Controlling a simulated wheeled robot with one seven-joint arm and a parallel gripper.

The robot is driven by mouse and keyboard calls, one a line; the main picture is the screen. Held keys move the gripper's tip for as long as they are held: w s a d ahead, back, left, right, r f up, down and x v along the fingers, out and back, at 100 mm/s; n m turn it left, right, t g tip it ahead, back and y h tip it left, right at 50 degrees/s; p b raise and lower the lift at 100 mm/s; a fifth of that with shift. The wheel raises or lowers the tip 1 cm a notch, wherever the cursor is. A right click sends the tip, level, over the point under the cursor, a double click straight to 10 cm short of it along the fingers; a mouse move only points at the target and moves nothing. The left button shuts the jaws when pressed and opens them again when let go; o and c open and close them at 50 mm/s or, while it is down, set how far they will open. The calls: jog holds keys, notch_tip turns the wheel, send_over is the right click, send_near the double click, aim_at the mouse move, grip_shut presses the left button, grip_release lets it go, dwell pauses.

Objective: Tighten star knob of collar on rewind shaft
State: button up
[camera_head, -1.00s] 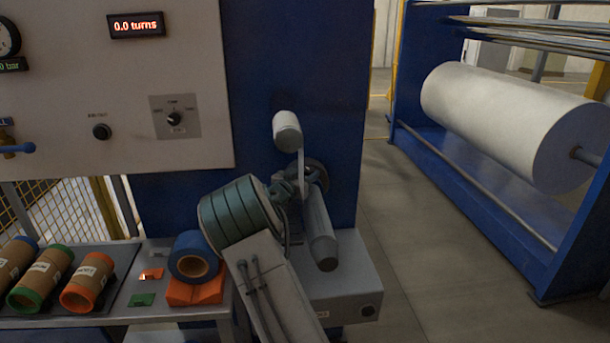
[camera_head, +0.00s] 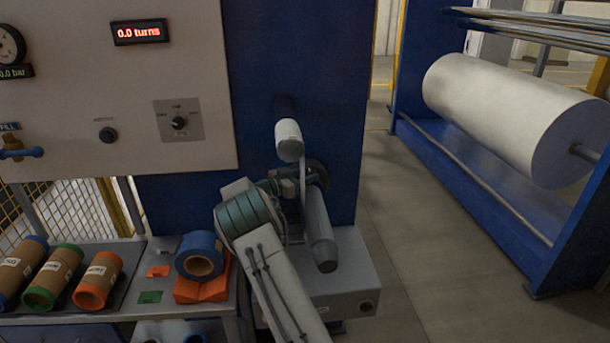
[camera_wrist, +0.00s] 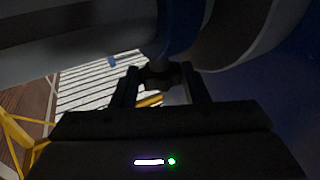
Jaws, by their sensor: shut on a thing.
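The rewind shaft (camera_head: 318,232) is a grey cylinder sticking out from the blue machine panel in the head view. A dark round flange (camera_head: 317,172) sits behind it at its panel end. My gripper (camera_wrist: 163,76) reaches the inner part of the shaft from the left. In the wrist view its two dark fingers stand on either side of a small dark star knob (camera_wrist: 158,74) and are shut on it. The knob sits on a short stem beneath the blue ring-shaped collar (camera_wrist: 180,28). In the head view my arm hides the knob and collar.
A grey roller (camera_head: 289,141) sits just above my gripper. A large white roll (camera_head: 515,120) hangs at right. A display (camera_head: 140,32) reads 0.0 turns.

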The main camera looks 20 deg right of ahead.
jog(key=shift+r, duration=0.1)
jog(key=o, duration=1)
jog(key=shift+a, duration=0.1)
jog(key=shift+n+t, duration=0.4)
jog(key=shift+t, duration=0.2)
